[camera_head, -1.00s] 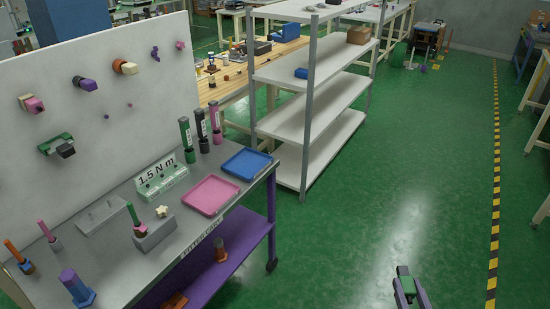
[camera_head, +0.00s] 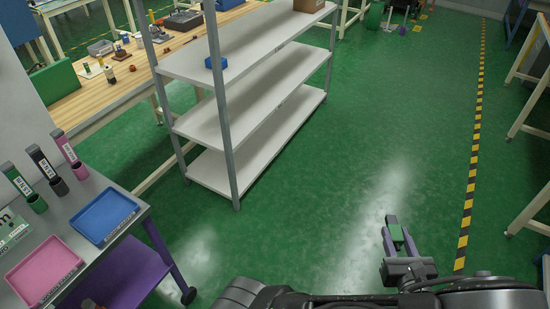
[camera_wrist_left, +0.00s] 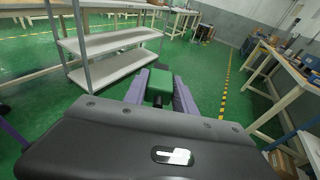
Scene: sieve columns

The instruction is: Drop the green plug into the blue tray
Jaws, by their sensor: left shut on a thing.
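My left gripper (camera_head: 393,232) is shut on the green plug (camera_head: 397,234), which sits between its two purple fingers. The plug also shows as a green block (camera_wrist_left: 159,82) between the fingers in the left wrist view. They are over the green floor, well to the right of the cart. The blue tray (camera_head: 84,229) lies on the grey cart top at the left of the head view, and its inside looks empty. My right gripper is not in view.
A pink tray (camera_head: 36,277) lies beside the blue tray. Labelled cylinders (camera_head: 47,166) stand behind the trays. A white shelf unit (camera_head: 235,150) stands between the cart and the open floor. A striped yellow-black line (camera_head: 472,150) runs along the right.

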